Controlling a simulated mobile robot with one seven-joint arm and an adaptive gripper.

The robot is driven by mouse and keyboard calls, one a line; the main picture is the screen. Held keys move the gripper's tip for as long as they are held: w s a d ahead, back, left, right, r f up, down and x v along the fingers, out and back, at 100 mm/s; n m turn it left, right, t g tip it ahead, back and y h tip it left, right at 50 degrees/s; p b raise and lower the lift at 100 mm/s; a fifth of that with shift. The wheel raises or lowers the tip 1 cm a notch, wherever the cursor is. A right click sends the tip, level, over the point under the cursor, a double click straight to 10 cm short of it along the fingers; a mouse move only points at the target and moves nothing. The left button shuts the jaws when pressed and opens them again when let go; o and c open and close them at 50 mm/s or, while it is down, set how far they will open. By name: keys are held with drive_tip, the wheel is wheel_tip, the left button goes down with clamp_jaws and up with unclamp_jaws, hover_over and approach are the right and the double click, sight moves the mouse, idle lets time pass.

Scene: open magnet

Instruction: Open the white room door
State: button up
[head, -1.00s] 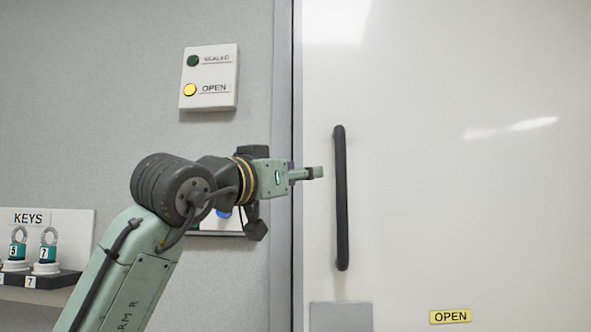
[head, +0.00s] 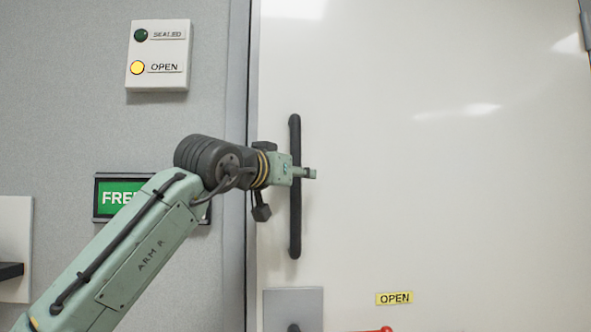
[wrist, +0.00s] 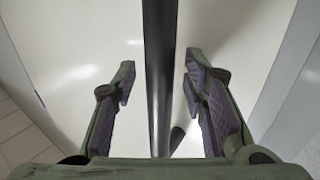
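The white room door (head: 430,180) fills the right of the head view and looks closed against its frame. Its black vertical bar handle (head: 295,225) is near the left edge. My gripper (head: 308,173) is at the handle's middle height in the head view. In the wrist view my gripper (wrist: 157,85) is open, and the black handle (wrist: 160,60) runs between its two fingers. Gaps show on both sides of the bar, so neither finger touches it.
A panel (head: 158,55) on the grey wall has a dark SEALED lamp and a lit yellow OPEN lamp. A green sign (head: 117,197) is partly hidden by my arm. A yellow OPEN label (head: 394,298) and a grey plate (head: 293,308) are low on the door.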

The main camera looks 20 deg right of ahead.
drive_tip(key=shift+w+d, duration=0.1)
drive_tip(key=shift+d, duration=0.05)
drive_tip(key=shift+c, duration=0.2)
clamp_jaws()
idle(0.7)
